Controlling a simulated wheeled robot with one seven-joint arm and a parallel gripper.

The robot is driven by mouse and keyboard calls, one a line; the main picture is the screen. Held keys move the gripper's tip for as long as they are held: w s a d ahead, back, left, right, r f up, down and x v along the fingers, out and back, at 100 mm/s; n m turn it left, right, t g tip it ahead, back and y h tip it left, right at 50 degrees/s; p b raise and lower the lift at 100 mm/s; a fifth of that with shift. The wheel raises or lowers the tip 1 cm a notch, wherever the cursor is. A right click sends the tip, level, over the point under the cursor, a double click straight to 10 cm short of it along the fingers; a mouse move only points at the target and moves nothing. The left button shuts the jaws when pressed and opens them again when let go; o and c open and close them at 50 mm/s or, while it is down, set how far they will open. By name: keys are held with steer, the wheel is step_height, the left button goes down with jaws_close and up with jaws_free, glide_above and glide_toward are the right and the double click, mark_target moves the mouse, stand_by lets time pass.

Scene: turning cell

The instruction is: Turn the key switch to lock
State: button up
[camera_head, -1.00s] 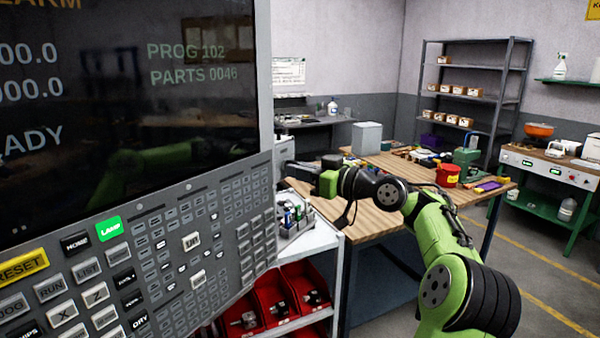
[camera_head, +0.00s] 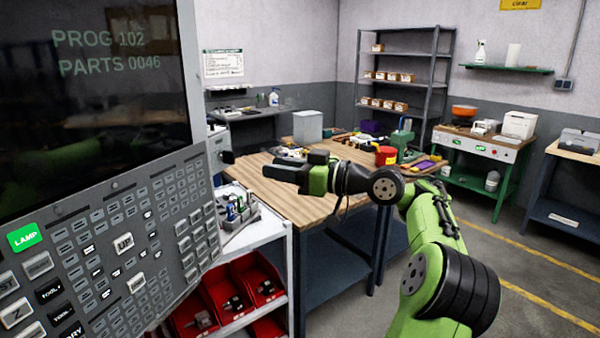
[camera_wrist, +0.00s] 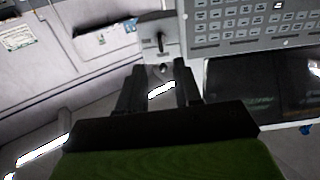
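The key switch (camera_wrist: 160,42) shows in the wrist view as a dark upright handle on a light grey plate, at the top centre. Its markings cannot be read, so I cannot tell which position it points to. In the head view a dark knob (camera_head: 228,157) sticks out of a grey box at the panel's right side. My gripper (camera_wrist: 160,84) is open and empty, its two black fingers pointing towards the switch with a clear gap between them. In the head view my gripper (camera_head: 284,168) is to the right of the knob, apart from it.
The control panel (camera_head: 115,186) with its keys and dark screen fills the left. A white cart (camera_head: 262,228) with red bins (camera_head: 226,288) stands below. A wooden workbench (camera_head: 300,206) with several items lies behind my gripper. Floor is open at the right.

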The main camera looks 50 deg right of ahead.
steer(key=v, duration=0.5)
steer(key=shift+s, duration=0.1)
